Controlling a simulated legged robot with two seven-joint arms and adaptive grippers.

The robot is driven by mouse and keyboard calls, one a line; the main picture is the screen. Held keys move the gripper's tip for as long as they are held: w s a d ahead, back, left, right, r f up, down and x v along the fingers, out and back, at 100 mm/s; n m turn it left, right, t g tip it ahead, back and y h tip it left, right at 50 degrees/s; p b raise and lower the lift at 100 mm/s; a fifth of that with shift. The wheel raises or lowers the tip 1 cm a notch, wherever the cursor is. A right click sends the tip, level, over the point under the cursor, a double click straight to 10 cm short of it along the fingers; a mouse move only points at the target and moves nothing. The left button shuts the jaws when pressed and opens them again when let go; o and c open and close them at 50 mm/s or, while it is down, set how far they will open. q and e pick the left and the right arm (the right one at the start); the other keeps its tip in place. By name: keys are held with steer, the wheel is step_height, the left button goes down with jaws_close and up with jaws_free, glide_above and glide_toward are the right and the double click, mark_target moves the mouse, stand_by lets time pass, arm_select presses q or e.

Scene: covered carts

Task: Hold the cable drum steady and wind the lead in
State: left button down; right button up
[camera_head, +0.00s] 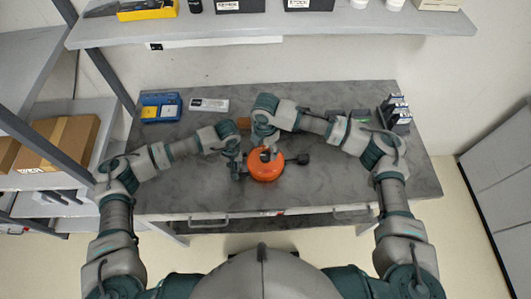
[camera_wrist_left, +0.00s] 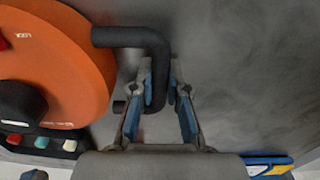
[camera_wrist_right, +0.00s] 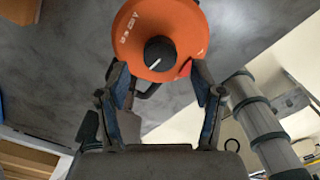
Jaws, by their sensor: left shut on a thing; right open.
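The orange cable drum (camera_head: 268,173) sits on the grey worktop in front of me. In the left wrist view its round face (camera_wrist_left: 60,75) fills the left side. A black bent handle (camera_wrist_left: 155,50) sticks out beside it. My left gripper (camera_wrist_left: 161,78) is shut on this handle at the drum's left side. My right gripper (camera_wrist_right: 159,75) is open above the drum. In the right wrist view the drum's face and black central knob (camera_wrist_right: 160,54) lie just beyond the open fingertips, with nothing between them. I cannot make out the lead.
On the grey workbench (camera_head: 390,185), a blue bin (camera_head: 150,101) and a pale box (camera_head: 209,105) stand at the back left. A dark rack (camera_head: 396,112) stands at the back right. A shelf (camera_head: 270,31) hangs above. The worktop's front right is clear.

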mark_target(266, 155)
arm_select(q)
steer(key=shift+f, duration=0.1)
arm_select(e)
step_height(266, 155, down, 4)
steer(key=shift+f, duration=0.1)
steer(key=c, duration=1.1)
steer(key=shift+c, duration=0.2)
